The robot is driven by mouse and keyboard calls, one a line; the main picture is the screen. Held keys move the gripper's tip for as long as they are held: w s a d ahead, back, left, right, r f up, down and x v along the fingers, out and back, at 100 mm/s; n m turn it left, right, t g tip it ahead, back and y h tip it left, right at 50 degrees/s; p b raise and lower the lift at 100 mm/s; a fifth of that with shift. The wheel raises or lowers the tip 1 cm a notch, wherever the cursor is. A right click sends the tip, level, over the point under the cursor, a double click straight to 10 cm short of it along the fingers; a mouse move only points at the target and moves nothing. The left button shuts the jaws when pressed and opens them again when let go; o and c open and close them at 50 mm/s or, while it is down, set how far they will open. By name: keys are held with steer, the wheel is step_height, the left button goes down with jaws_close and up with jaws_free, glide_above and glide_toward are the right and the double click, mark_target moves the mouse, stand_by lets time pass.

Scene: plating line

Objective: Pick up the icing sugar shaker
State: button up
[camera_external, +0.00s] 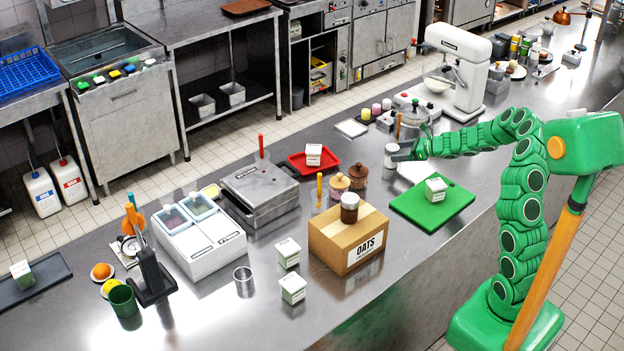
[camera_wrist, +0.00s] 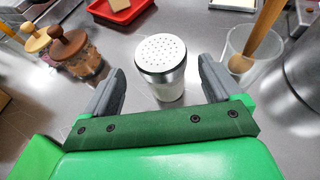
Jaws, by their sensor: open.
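The icing sugar shaker (camera_wrist: 162,60) has a white perforated top, a dark rim band and a pale body. It stands upright in the wrist view, just ahead of my gripper (camera_wrist: 160,85), between the two grey fingers. The fingers are open, with a gap on each side of the shaker. In the external view the shaker (camera_external: 391,157) stands on the steel counter at the tip of my green arm, at my gripper (camera_external: 401,153).
Jars with wooden lids (camera_wrist: 78,55) stand left of the shaker, and a clear beaker with a wooden tool (camera_wrist: 258,55) stands close right. A red tray (camera_external: 311,162), an oats box (camera_external: 335,238) and a green board (camera_external: 415,215) lie nearby. A stand mixer (camera_external: 461,85) is behind.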

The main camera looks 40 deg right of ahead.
mark_target(392, 153)
steer(key=shift+f+x, duration=0.25)
steer(key=shift+x, duration=1.85)
steer(key=shift+d, duration=0.15)
steer(key=c, duration=1.1)
